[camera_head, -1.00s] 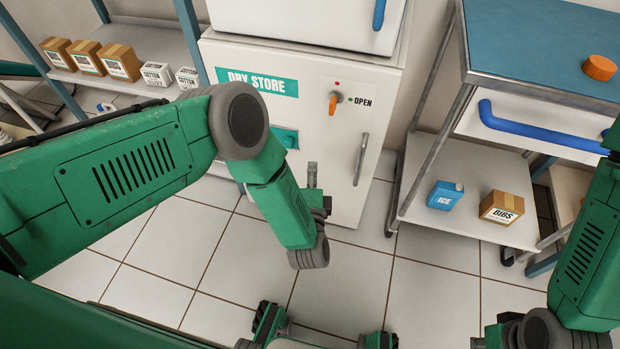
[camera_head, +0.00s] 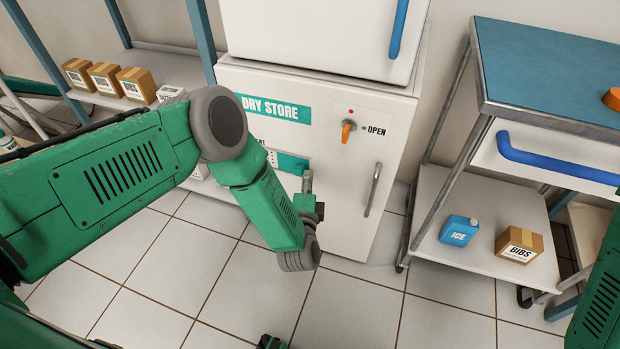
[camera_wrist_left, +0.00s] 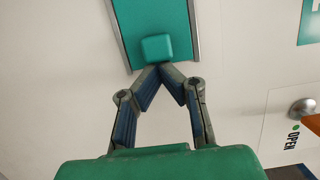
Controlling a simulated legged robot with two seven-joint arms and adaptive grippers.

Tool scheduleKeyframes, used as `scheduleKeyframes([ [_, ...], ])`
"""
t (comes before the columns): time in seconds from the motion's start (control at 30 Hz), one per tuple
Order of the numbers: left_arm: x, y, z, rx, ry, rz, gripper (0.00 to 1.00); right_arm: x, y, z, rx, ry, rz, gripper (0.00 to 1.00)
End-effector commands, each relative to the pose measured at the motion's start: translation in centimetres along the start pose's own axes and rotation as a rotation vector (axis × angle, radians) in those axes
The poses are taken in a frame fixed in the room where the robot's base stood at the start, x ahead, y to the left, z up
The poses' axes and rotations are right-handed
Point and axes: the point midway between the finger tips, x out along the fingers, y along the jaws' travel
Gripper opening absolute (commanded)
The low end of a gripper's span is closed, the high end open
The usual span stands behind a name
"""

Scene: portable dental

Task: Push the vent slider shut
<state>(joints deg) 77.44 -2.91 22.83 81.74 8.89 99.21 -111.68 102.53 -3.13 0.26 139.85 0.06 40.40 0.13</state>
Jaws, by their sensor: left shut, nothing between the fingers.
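The vent slider is a teal panel with a raised teal knob, low on the front of the white dry store cabinet (camera_head: 343,185). In the head view the slider (camera_head: 291,163) is partly hidden behind my left arm. In the left wrist view the teal panel (camera_wrist_left: 152,18) lies between two grey rails, with the square knob (camera_wrist_left: 157,47) at its near end. My left gripper (camera_head: 307,180) is at the cabinet front by the slider. In the left wrist view its fingertips (camera_wrist_left: 160,68) meet just below the knob, empty; I cannot tell whether they touch it.
An orange switch (camera_head: 347,131) beside the word OPEN and a vertical handle (camera_head: 373,189) are on the cabinet. A blue-topped cart (camera_head: 555,75) stands at the right, with an ice pack (camera_head: 459,230) and a bibs box (camera_head: 520,244) below. Boxes (camera_head: 103,77) sit on the left shelf.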

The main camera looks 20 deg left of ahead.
Motion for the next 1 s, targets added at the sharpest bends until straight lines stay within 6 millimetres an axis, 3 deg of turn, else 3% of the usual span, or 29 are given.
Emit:
scheduleKeyframes([
  [0.4,2.0,-0.2,8.0,0.003,-0.002,-0.001,0.00,-2.2,0.0,-0.1,0.000,0.000,0.000,0.00],
  [1.0,2.4,0.0,8.9,0.003,-0.005,-0.001,0.00,-2.1,0.0,-0.1,0.000,0.000,0.000,0.00],
])
